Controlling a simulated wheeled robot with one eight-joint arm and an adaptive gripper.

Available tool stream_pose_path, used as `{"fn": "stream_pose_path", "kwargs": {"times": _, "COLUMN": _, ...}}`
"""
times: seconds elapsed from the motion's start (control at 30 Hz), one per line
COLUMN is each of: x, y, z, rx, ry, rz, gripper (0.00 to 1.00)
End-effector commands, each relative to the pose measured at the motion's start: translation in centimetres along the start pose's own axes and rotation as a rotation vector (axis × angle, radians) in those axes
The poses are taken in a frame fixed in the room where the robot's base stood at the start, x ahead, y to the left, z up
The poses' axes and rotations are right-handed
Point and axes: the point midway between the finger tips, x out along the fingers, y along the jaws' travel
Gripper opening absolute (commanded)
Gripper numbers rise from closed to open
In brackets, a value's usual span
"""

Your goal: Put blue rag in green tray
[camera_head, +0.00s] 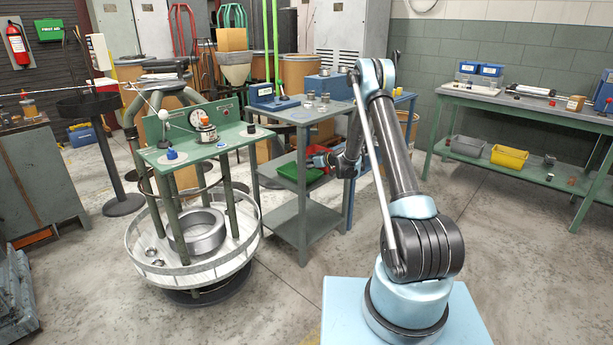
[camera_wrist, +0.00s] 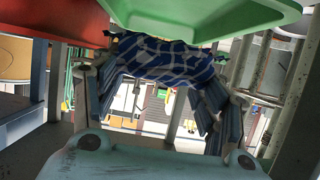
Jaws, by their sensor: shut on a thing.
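The blue rag (camera_wrist: 165,58), with a white check pattern, is bunched between the fingers of my gripper (camera_wrist: 160,72) in the wrist view. My gripper is shut on it. The green tray (camera_wrist: 215,22) fills the top of the wrist view, right by the rag; whether they touch I cannot tell. In the head view the green tray (camera_head: 302,176) sits on the middle shelf of the grey stand, and my gripper (camera_head: 322,160) is at its right side. The rag is too small there to make out clearly.
A red tray (camera_wrist: 50,22) is next to the green one. The grey stand's top shelf (camera_head: 313,112) is above the trays, with small metal parts on it, and its posts are close by. The green-topped coiler (camera_head: 200,150) stands to the left.

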Motion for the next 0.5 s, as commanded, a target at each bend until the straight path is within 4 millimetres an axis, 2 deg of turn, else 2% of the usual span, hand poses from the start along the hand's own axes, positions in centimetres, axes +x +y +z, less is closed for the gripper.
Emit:
{"fn": "stream_pose_path", "kwargs": {"times": 0.1, "x": 0.4, "y": 0.0, "z": 1.1, "rx": 0.000, "ry": 0.000, "rz": 0.001, "gripper": 0.48}}
{"fn": "stream_pose_path", "kwargs": {"times": 0.33, "x": 0.8, "y": 0.1, "z": 2.3, "rx": 0.001, "ry": 0.000, "rz": 0.002, "gripper": 0.48}}
{"fn": "stream_pose_path", "kwargs": {"times": 0.5, "x": 1.6, "y": 0.2, "z": 4.3, "rx": 0.001, "ry": 0.000, "rz": 0.003, "gripper": 0.48}}
